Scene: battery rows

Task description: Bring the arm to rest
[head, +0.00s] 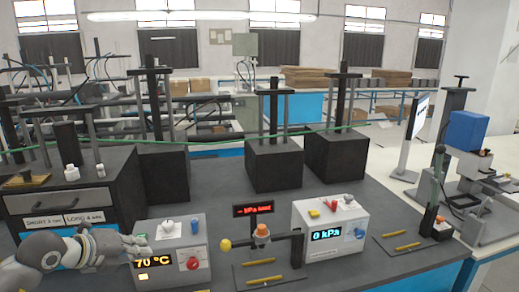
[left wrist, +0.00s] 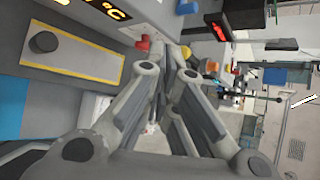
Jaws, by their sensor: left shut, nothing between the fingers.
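My left arm (head: 62,248) comes in from the lower left in the head view. My left gripper (head: 138,244) is at the left front side of the box with the 70 °C display (head: 172,253); I cannot tell whether it touches the box. In the left wrist view the fingers of the left gripper (left wrist: 171,58) come together, shut and empty. The display box (left wrist: 115,10) also shows at the top of that view. My right gripper is not in view.
The 0 kPa box (head: 330,230) stands farther right on the dark bench. A yellow-knobbed lever (head: 226,244) and a plate (head: 268,272) with yellow bars lie between the boxes. A drawer unit (head: 62,203) is behind my left arm. Bare bench (head: 385,195) shows right of the 0 kPa box.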

